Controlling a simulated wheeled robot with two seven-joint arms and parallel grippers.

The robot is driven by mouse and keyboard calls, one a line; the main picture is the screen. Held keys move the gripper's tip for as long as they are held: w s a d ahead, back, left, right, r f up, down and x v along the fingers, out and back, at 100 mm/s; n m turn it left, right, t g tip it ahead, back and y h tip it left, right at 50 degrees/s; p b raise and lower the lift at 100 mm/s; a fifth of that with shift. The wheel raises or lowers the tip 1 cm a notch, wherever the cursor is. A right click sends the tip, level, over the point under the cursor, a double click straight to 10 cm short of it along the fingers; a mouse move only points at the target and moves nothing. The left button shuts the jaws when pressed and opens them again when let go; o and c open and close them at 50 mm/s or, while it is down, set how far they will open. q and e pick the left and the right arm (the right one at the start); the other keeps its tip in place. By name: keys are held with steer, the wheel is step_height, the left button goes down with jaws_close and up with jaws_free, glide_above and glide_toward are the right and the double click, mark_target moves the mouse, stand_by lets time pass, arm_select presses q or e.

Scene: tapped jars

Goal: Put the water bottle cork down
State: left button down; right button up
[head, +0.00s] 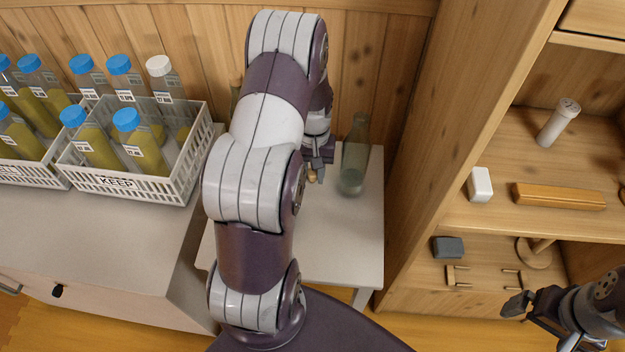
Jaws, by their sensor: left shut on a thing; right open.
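A greenish clear water bottle (354,165) stands upright on a small pale table (340,240) in the head view. My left gripper (316,166) is just left of the bottle, over the far part of the table. It is shut on a small tan cork (312,176), which is partly hidden by the fingers. I cannot tell whether the cork touches the table top. My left arm hides much of the table's left side. My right gripper (522,306) is open and empty at the lower right, in front of the shelf.
White baskets of blue-capped bottles stand on a counter at left; one basket (180,182) reads KEEP. One bottle there has a white cap (158,66). A wooden shelf (500,220) at right holds a white shaker (559,124) and a wooden block (558,197). The table's front is clear.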

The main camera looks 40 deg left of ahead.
arm_select(q)
step_height(320, 180, down, 3)
steer(key=shift+r, duration=0.25)
steer(key=c, duration=0.8)
jaws_free()
steer(key=r+p, duration=0.1)
steer(key=r, duration=0.3)
steer(key=w+r+p, duration=0.1)
steer(key=r, duration=0.3)
steer(key=a+r+p, duration=0.1)
steer(key=r, duration=0.3)
steer(key=shift+w, duration=0.25)
